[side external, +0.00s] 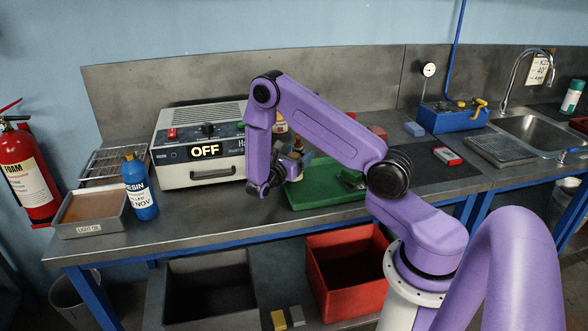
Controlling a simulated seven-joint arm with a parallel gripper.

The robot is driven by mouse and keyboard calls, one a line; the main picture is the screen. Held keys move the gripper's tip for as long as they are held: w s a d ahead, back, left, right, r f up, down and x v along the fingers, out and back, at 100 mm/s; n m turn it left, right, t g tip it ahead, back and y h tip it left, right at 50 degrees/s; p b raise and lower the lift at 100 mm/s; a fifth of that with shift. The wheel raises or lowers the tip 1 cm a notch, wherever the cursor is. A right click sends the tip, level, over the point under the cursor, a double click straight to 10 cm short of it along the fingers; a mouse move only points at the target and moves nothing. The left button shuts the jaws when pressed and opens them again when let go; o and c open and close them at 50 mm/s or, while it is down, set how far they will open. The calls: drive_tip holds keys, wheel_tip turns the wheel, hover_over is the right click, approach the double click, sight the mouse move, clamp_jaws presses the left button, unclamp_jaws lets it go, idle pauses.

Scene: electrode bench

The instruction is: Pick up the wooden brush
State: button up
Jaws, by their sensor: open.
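My gripper (264,189) hangs at the end of the purple arm, in front of the grey box's right end and just left of the green tray (312,197). Its jaws are open, and I see nothing between them. I cannot make out the wooden brush for certain. A small brownish thing (298,146) shows just right of my wrist, over the back of the tray, but it is too small and partly covered to name. My arm hides part of the tray and the bench behind it.
A grey box marked OFF (215,172) stands left of my gripper. A blue resin bottle (139,190) and a tray marked LIGHT OIL (85,229) are farther left. The bench front (225,215) is clear.

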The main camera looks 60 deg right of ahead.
drive_tip(key=shift+d, duration=0.25)
drive_tip(key=c, duration=1.1)
drive_tip(key=shift+c, duration=0.2)
drive_tip(key=shift+r, duration=0.15)
drive_tip(key=shift+r, duration=0.65)
drive_tip(key=s+a+r, duration=0.7)
drive_tip(key=s+r, duration=0.4)
drive_tip(key=s, duration=0.1)
drive_tip(key=shift+r, duration=0.15)
